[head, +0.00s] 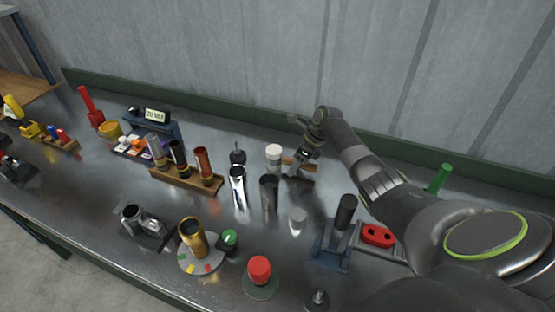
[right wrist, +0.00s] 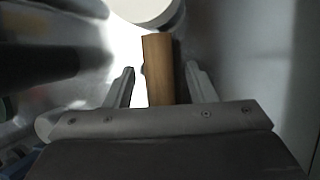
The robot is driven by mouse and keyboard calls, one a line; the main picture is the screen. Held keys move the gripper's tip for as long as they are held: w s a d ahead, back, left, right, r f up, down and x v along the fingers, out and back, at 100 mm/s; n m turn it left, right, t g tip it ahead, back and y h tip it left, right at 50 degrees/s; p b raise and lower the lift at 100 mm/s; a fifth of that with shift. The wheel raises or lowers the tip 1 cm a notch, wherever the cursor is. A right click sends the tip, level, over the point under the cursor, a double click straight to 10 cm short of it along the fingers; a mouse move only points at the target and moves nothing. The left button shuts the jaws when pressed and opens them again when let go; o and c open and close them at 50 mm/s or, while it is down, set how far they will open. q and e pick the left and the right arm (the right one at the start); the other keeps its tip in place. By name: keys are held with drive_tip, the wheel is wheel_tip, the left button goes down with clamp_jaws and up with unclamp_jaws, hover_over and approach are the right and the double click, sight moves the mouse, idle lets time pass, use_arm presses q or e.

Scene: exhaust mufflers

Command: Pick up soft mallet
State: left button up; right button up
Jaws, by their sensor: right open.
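The soft mallet has a white head (head: 274,153) with a dark band and a wooden handle (head: 289,161); it is at the back middle of the metal bench. In the right wrist view its handle (right wrist: 158,65) runs between my fingers and its pale round head (right wrist: 147,9) is cut by the top edge. My right gripper (head: 301,166) is open at the handle, with one finger on each side (right wrist: 162,85) and a visible gap beside the wood. The gripper partly hides the handle in the head view. My left gripper is not in view.
A dark cylinder (head: 269,192) and a silver tube (head: 237,187) stand in front of the mallet. A wooden rack (head: 185,180) with several tubes is to the left. A blue stand (head: 330,247) and a red part (head: 378,236) are at front right. The wall is close behind.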

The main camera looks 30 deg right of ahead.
idle(0.5)
drive_tip(key=c, duration=1.1)
